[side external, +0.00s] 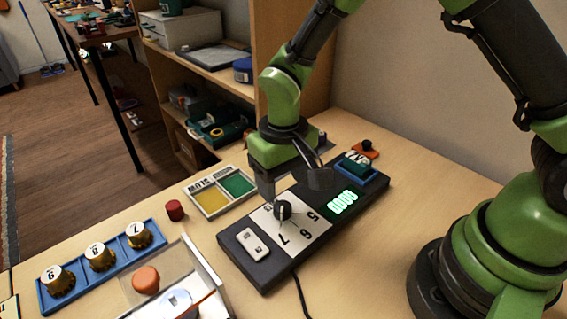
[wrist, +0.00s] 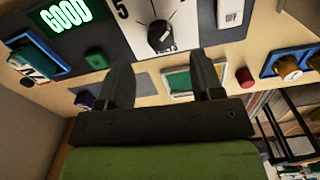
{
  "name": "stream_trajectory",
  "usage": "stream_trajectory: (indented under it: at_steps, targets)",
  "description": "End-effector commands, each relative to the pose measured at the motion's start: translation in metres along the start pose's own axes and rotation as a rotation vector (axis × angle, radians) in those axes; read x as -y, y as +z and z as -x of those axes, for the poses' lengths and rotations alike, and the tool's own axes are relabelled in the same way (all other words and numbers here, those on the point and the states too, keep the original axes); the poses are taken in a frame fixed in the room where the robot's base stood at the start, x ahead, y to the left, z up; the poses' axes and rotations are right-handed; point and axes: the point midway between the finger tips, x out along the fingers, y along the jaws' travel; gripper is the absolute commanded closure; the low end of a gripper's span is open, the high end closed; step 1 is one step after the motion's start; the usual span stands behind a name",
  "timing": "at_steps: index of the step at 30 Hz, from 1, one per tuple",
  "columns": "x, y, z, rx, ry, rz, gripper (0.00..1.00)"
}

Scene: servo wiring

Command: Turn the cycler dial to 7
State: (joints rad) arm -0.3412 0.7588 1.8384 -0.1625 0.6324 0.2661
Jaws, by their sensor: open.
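The cycler dial (side external: 283,211) is a black knob on a white plate (side external: 305,240) of a dark control box. The dial also shows at the top of the wrist view (wrist: 161,36). It has a pale mark, but I cannot tell which number it points at. My gripper (side external: 291,184) is open and empty, behind and above the dial. In the wrist view its two fingers (wrist: 163,78) are apart, with the dial beyond their tips, not between them.
The box has a lit green display (side external: 342,202) reading GOOD in the wrist view, and a white switch (side external: 252,242). A yellow-and-green tray (side external: 221,192), a red cylinder (side external: 175,210) and a blue rack of numbered knobs (side external: 100,256) lie left. A cable runs off the box's near side.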

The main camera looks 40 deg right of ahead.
Motion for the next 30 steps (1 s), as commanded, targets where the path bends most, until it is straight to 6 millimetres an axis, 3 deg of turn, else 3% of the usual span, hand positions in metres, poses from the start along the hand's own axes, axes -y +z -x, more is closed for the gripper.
stream_trajectory:
  at_steps: [6,22,26,30]
  targets:
    - [0.0,-0.001,0.034,-0.003,-0.002,-0.001,0.4]
    - [-0.003,0.0,0.051,-0.015,-0.011,-0.01,0.4]
    - [-0.015,0.005,0.085,-0.071,-0.051,-0.044,0.4]
    - [-0.036,0.025,0.136,-0.167,-0.115,-0.1,0.4]
